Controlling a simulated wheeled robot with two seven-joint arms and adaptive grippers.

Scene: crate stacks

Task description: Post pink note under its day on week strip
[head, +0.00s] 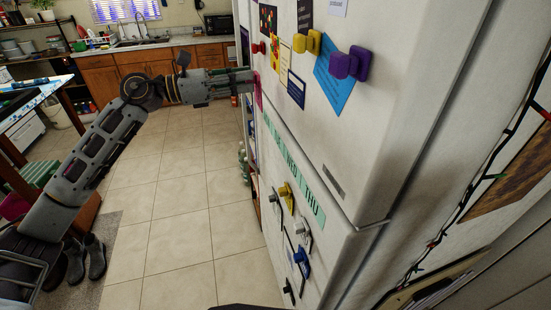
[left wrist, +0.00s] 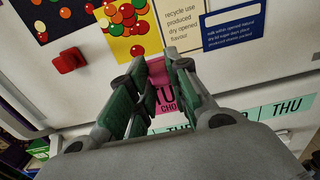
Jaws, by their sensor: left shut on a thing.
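The pink note (head: 259,93) is at the left edge of the fridge front in the head view. In the left wrist view the pink note (left wrist: 166,95) shows between my fingers, with black letters starting "TU" and part of a second line. A pink magnet (left wrist: 157,72) sits at its top. My left gripper (left wrist: 156,66) is shut on the pink magnet; in the head view the gripper (head: 249,80) is side-on at the fridge. The mint week strip (head: 301,184) runs below the note, with WED and THU readable; the strip (left wrist: 285,108) is partly hidden by my gripper. My right gripper is not in view.
The fridge front (head: 300,110) carries a red magnet (head: 258,47), yellow and purple magnets (head: 350,64), a blue sheet (head: 335,88) and other papers. Several hooks or magnets with items (head: 302,262) are below the strip.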

